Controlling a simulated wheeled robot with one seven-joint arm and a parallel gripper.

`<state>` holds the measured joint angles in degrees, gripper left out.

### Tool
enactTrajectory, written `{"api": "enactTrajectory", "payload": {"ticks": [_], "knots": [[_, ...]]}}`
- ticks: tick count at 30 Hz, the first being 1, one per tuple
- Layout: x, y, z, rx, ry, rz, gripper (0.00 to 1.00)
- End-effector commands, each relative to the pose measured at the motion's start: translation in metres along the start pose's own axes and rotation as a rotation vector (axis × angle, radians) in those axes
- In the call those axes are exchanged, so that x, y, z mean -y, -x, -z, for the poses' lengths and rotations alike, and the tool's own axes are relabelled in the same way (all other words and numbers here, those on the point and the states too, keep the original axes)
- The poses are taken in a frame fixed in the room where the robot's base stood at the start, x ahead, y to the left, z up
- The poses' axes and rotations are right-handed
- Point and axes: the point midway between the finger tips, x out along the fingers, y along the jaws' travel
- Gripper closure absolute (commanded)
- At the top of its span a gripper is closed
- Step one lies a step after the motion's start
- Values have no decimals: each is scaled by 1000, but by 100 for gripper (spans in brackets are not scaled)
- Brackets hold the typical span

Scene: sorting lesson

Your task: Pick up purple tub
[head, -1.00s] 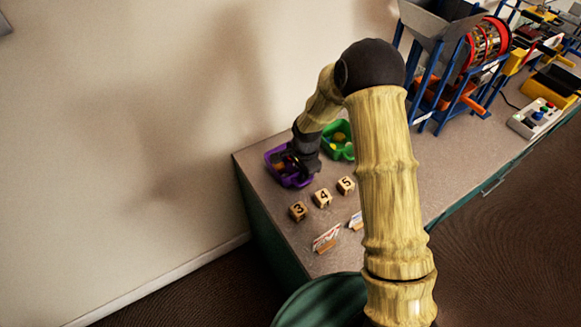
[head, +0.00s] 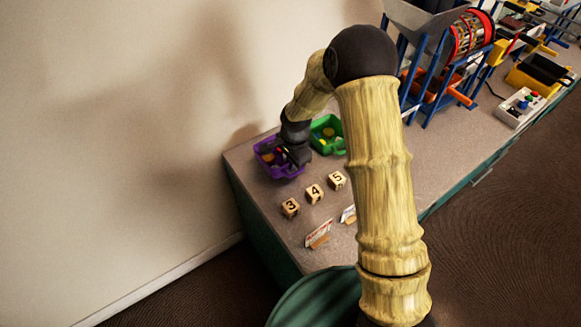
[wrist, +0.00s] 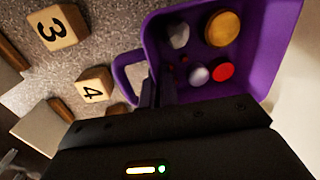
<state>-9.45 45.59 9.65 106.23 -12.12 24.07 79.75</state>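The purple tub (head: 266,165) stands at the table's far left corner, by the wall. In the wrist view the purple tub (wrist: 275,60) holds several small round pieces, among them yellow, red and whitish ones. A loop handle (wrist: 122,66) sticks out from its near wall. My gripper (head: 300,160) reaches down at the tub's right side. In the wrist view my gripper's fingers (wrist: 159,86) are close together at the tub wall beside the handle, seemingly with the wall between them. The fingertips are partly hidden. The tub appears to rest on the table.
A green tub (head: 327,135) stands just right of the purple one. Wooden number blocks 3 (head: 290,208), 4 (head: 314,194) and 5 (head: 337,180) stand in front. Small cards (head: 318,234) stand nearer the front edge. A blue-framed machine (head: 440,75) is farther right.

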Motion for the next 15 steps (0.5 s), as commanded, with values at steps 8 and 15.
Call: {"api": "enactTrajectory", "payload": {"ticks": [8, 15], "knots": [[6, 56, 0, -2, 0, 3, 100], [6, 72, 0, -1, 0, -1, 100]]}}
